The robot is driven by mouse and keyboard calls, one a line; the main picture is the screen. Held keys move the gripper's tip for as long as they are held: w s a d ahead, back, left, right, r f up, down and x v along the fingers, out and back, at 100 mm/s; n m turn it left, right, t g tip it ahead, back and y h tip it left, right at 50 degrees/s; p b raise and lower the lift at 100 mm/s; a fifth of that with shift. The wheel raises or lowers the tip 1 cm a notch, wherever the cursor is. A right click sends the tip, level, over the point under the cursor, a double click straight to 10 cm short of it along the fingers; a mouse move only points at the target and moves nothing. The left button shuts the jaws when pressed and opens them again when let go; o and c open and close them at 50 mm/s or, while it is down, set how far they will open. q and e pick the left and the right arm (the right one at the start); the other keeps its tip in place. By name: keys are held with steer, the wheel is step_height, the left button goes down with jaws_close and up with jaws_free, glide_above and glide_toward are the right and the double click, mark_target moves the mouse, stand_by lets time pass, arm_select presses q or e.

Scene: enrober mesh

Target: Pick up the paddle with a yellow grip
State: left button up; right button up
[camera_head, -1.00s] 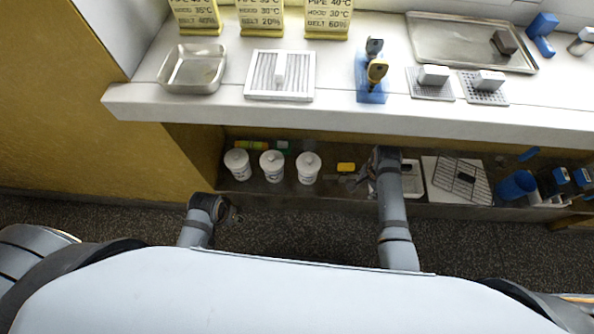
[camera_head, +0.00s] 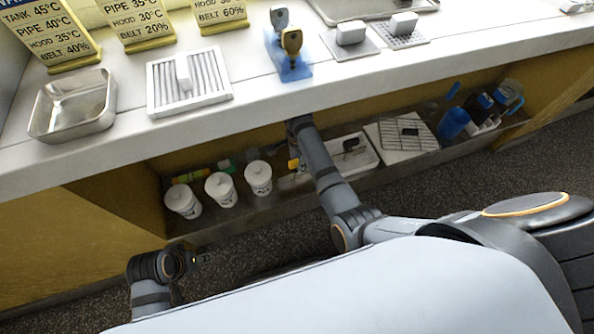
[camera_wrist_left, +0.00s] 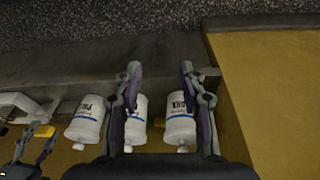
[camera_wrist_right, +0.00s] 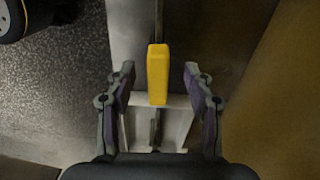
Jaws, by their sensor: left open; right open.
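The paddle's yellow grip (camera_wrist_right: 158,73) lies between the fingertips of my right gripper (camera_wrist_right: 160,90) in the right wrist view. The fingers stand apart on both sides with gaps, so the gripper is open and not holding it. The grip is a small yellow spot (camera_head: 293,165) on the low shelf in the head view, and it also shows in the left wrist view (camera_wrist_left: 44,130). The rest of the paddle is mostly hidden. My left gripper (camera_wrist_left: 160,68) is open and empty, in front of white canisters (camera_wrist_left: 137,118).
The low shelf (camera_head: 225,220) also holds a white tray (camera_head: 365,160), a wire rack (camera_head: 405,132) and blue jugs (camera_head: 453,122). The white counter (camera_head: 240,115) overhangs it. A metal pan (camera_head: 73,104) and a blue stand (camera_head: 290,68) are on top. Floor is clear in front.

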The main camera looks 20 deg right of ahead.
mark_target(297, 169)
step_height(297, 169, down, 4)
steer(key=b, duration=0.2)
steer(key=shift+s+f+b, duration=0.15)
steer(key=shift+f+b, duration=0.1)
steer(key=shift+b, duration=0.05)
steer(key=shift+f, duration=0.35)
arm_select(q)
steer(key=f, duration=0.1)
steer(key=f+t, duration=0.1)
steer(key=d+f, duration=0.1)
steer(key=shift+w+d+f+t+h, duration=0.1)
steer(key=shift+w+t+h, duration=0.2)
steer(key=shift+w, duration=0.1)
arm_select(e)
steer(key=shift+r, duration=0.1)
steer(key=shift+c, duration=0.2)
jaws_close()
